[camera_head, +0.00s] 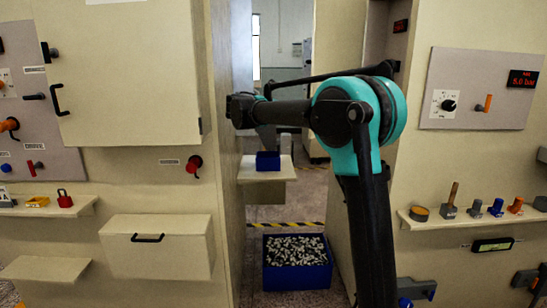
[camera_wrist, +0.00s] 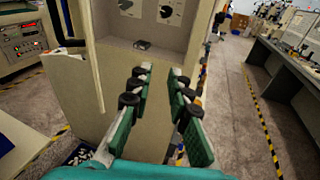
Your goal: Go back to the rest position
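My gripper (camera_wrist: 160,78) shows in the wrist view with its two green-padded fingers apart and nothing between them. Beyond the fingers stands a pale cabinet with a recess and a dial (camera_wrist: 165,12). In the head view my arm, black with teal joint covers, rises at the right of centre and bends left at the elbow. Its far end is in front of the gap between two cabinets, and the fingers cannot be made out there.
A blue bin of small grey parts (camera_head: 297,263) stands on the floor in the gap. A small blue box (camera_head: 268,161) sits on a shelf (camera_head: 280,174) above it. A left cabinet door (camera_head: 125,75) and a right shelf of several small items (camera_head: 470,220) flank my arm.

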